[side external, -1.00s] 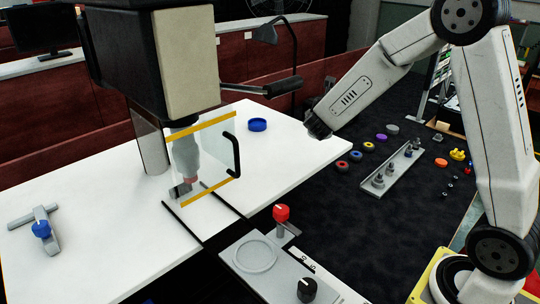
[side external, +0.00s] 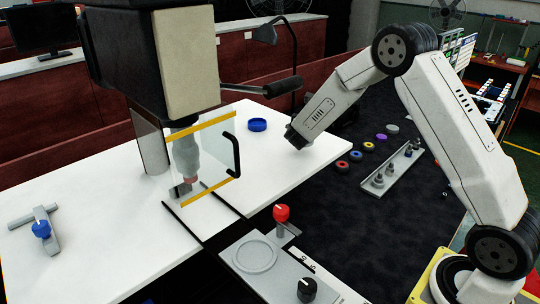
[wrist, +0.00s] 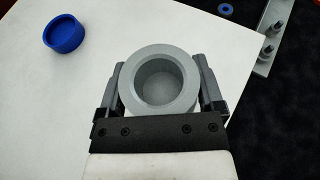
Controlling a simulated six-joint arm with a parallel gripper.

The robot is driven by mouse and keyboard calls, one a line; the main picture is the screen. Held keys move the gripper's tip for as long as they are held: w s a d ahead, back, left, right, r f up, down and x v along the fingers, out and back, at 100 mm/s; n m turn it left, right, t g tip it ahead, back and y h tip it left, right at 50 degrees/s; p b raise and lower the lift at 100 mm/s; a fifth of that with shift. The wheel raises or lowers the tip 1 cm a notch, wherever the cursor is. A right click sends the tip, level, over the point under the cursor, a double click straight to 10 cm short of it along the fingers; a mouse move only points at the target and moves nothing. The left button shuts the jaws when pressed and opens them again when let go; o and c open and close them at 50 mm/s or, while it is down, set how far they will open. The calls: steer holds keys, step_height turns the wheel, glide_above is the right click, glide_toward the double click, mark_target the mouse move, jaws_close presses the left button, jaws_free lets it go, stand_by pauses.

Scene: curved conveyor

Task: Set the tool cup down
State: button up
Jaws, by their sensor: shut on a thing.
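In the wrist view, a grey round cup (wrist: 160,52) with a thick rim and an empty hollow sits between the two fingers of my gripper (wrist: 163,78). The gripper is shut on the cup, one finger on each side. The cup's mouth faces the wrist camera. The white table (wrist: 225,50) shows beneath it. In the side external view, my gripper (side external: 296,138) is over the right part of the white table (side external: 285,165). The cup cannot be made out there, and I cannot tell the gap to the table.
A blue round dish (side external: 257,125) stands on the table left of my gripper; it also shows in the wrist view (wrist: 64,33). A machine with a clear yellow-edged guard (side external: 214,160) is farther left.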

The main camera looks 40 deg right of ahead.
steer(key=shift+w, duration=0.1)
steer(key=shift+w+d+f, duration=0.1)
steer(key=shift+w+f, duration=0.05)
steer(key=shift+f, duration=1.65)
steer(key=shift+f, duration=0.1)
steer(key=o, duration=1.2)
steer(key=v, duration=1.2)
